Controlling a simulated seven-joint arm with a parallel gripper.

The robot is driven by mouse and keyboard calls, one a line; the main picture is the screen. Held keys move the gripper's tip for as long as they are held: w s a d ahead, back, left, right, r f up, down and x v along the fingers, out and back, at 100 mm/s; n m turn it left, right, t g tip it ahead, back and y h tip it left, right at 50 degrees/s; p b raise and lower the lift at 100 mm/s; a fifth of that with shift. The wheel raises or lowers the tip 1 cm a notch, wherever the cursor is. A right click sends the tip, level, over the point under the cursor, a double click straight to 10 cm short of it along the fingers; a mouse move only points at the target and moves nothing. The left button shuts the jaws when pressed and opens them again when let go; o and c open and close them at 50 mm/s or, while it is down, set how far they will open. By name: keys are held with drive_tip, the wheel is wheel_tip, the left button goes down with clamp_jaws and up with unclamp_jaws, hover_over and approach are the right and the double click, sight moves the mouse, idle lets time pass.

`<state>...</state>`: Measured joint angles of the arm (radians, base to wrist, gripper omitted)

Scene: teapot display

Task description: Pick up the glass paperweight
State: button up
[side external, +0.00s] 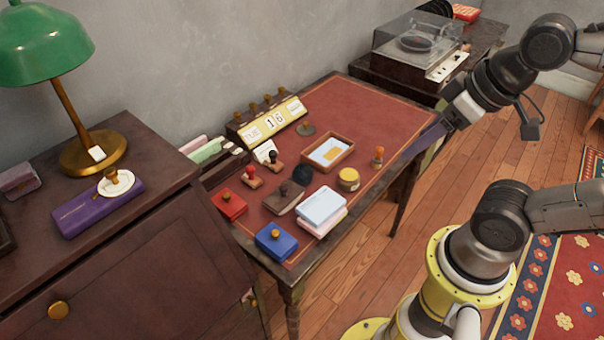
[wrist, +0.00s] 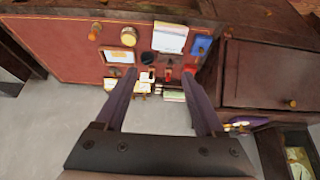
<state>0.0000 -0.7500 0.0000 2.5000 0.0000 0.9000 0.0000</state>
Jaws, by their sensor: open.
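I cannot pick out the glass paperweight for sure. A similar dark shape (wrist: 148,58) shows between my fingers in the wrist view. My gripper (wrist: 160,72) is open, with its two long fingers spread and nothing held between them. In the side view my gripper (side external: 428,134) is at the desk's right edge, well to the right of the dark object and apart from it.
The red-topped desk (side external: 345,108) is crowded near the dark object: a wooden tray (side external: 328,152), stamps (side external: 251,177), a yellow tin (side external: 348,179), pale boxes (side external: 321,206) and a blue box (side external: 276,242). A calendar block (side external: 275,121) stands behind. The desk's far right is clear.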

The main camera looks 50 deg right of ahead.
drive_tip(key=o, duration=0.4)
drive_tip(key=shift+c, duration=0.2)
